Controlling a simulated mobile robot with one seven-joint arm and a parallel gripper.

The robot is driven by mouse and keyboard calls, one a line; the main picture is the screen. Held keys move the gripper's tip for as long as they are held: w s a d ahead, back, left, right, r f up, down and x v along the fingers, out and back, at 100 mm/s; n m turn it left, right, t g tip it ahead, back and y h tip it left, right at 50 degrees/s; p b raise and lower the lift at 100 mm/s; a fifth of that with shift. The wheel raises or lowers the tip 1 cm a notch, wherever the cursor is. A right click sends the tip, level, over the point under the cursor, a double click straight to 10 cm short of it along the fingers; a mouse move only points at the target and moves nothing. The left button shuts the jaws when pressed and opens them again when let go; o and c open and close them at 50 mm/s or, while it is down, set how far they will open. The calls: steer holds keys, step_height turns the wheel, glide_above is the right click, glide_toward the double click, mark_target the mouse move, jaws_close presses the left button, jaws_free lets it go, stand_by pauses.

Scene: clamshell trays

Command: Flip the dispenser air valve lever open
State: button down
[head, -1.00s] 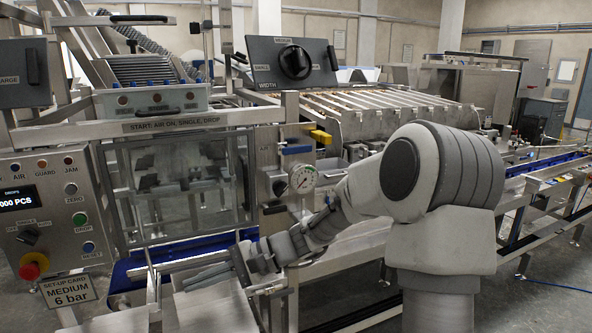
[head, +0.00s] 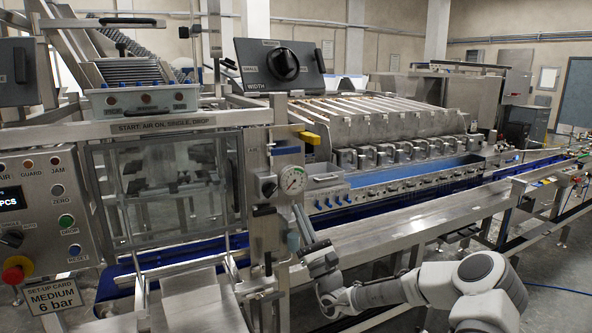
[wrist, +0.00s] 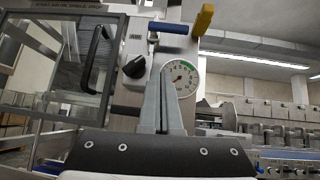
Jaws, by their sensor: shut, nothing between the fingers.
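A blue lever (wrist: 168,27) lies horizontal on the steel post at the top of the wrist view. A yellow lever (wrist: 203,20) sticks out just right of it; it also shows in the head view (head: 310,138). A round pressure gauge (head: 292,180) and a black knob (wrist: 134,67) sit below the levers. My gripper (head: 298,208) is shut and empty, pointing up in front of the post. Its fingertips (wrist: 162,88) appear below both levers, overlapping the gauge's lower left edge in the wrist view, and apart from the levers.
A clear guard door (head: 165,190) with a black handle (wrist: 100,45) is left of the post. A control panel (head: 45,210) and set-up card (head: 53,297) stand far left. A blue-edged conveyor (head: 420,205) runs right. Open space lies in front of the post.

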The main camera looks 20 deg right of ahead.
mark_target(285, 150)
steer(key=d+m+h, duration=0.2)
steer(key=shift+s+f+h, duration=0.1)
steer(key=shift+f+h, duration=0.15)
steer(key=shift+h, duration=0.15)
steer(key=x, duration=1)
steer(key=shift+s, duration=0.1)
step_height(285, 150, up, 3)
steer(key=shift+f, duration=0.2)
steer(key=shift+r, duration=0.75)
